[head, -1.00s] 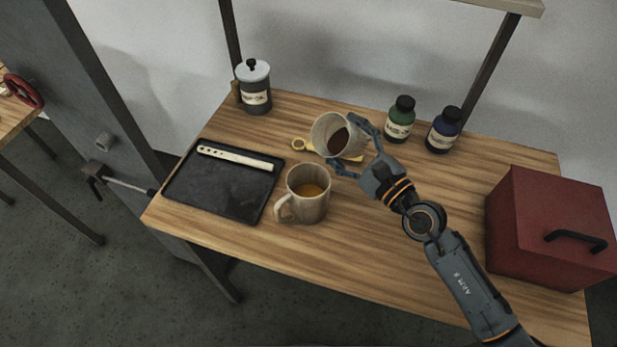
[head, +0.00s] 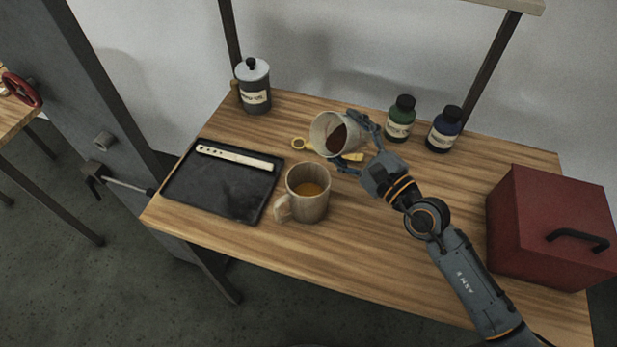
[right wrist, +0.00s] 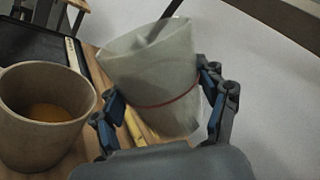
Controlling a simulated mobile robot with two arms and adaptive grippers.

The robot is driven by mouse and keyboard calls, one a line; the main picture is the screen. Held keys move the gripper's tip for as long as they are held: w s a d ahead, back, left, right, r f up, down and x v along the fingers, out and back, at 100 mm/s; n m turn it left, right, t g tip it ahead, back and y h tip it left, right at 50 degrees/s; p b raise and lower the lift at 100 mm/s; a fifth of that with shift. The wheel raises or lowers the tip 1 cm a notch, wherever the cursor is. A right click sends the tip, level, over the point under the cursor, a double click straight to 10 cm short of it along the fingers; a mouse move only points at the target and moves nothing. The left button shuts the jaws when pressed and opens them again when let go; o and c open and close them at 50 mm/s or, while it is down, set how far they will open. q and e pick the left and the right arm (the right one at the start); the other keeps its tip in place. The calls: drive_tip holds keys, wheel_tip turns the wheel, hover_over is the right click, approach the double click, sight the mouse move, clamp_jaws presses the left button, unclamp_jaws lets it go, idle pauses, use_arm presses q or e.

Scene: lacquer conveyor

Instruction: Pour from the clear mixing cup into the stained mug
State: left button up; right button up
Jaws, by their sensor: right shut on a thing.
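The clear mixing cup (head: 323,127) is a pale translucent cup with dark brown liquid inside. It is tilted, its mouth turned toward the front left, above the table behind the mug. My right gripper (head: 357,145) is shut on it from the right. In the right wrist view the cup (right wrist: 155,75), with a thin red line around it, sits between the two fingers of my right gripper (right wrist: 160,105). The stained mug (head: 305,205) stands upright on the table, with amber-brown liquid inside; it also shows in the right wrist view (right wrist: 40,140). No stream between them is visible. My left gripper is not in view.
A black tray (head: 215,195) with a pale perforated strip (head: 235,158) lies left of the mug. A lidded canister (head: 255,92), green bottle (head: 400,122) and blue bottle (head: 443,132) stand at the back. A red box (head: 545,230) is at right.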

drive_tip(key=shift+a+f+n+b, duration=0.1)
drive_tip(key=shift+f+n+b, duration=0.15)
drive_tip(key=shift+n+b, duration=0.55)
drive_tip(key=shift+a+f+n+b, duration=0.1)
drive_tip(key=shift+f+n+b, duration=0.15)
drive_tip(key=shift+n+b, duration=0.5)
idle(0.4)
drive_tip(key=shift+s+a+r+n+y+p, duration=0.45)
drive_tip(key=shift+s+a+n+p, duration=0.2)
drive_tip(key=shift+n, duration=0.4)
idle(0.6)
drive_tip(key=shift+s+a+r+n+g, duration=0.15)
drive_tip(key=shift+r+n+g, duration=0.2)
drive_tip(key=shift+n, duration=0.65)
idle(0.5)
